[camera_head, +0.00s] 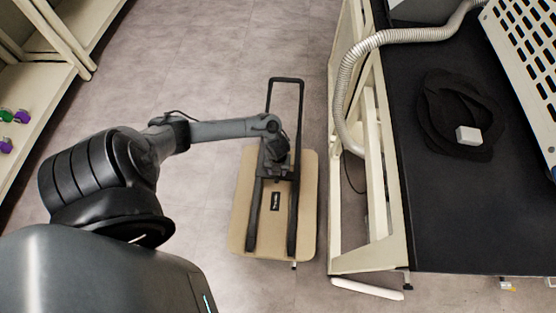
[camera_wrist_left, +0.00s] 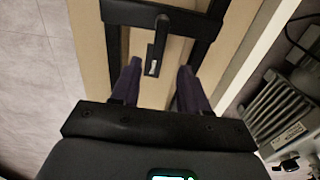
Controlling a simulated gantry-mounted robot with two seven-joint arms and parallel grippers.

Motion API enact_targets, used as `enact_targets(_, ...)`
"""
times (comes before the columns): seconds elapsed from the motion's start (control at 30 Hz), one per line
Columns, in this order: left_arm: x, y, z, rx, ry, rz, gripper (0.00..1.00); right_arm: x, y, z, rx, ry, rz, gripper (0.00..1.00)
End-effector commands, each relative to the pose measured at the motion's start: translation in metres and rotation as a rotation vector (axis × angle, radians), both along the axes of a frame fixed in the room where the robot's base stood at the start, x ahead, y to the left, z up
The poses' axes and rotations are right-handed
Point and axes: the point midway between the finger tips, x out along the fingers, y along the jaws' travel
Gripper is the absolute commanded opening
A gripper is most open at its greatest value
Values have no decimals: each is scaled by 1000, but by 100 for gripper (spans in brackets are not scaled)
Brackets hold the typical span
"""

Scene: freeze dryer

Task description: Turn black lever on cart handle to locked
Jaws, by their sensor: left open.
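The cart (camera_head: 243,230) stands on the floor, with a tan platform and a tall black handle frame (camera_head: 286,79). In the left wrist view, a black crossbar (camera_wrist_left: 125,13) of the handle spans the top of the picture. In the head view my left arm reaches over the cart and hides the lever. My right gripper is not in view.
A cream-framed bench (camera_head: 384,170) with a black top stands close to the cart's right side, with a ribbed hose (camera_head: 343,90) on it. Shelving (camera_head: 50,60) stands at the far left. The floor left of the cart is clear.

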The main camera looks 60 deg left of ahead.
Motion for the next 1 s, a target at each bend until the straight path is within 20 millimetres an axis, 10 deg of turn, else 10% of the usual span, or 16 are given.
enact_targets(0.33,0,0,-54,0,0,1,45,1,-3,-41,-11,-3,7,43)
enact_targets(0.87,0,0,-65,0,0,1,45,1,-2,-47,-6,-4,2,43)
enact_targets(1.0,0,0,-65,0,0,1,25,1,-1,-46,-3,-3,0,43)
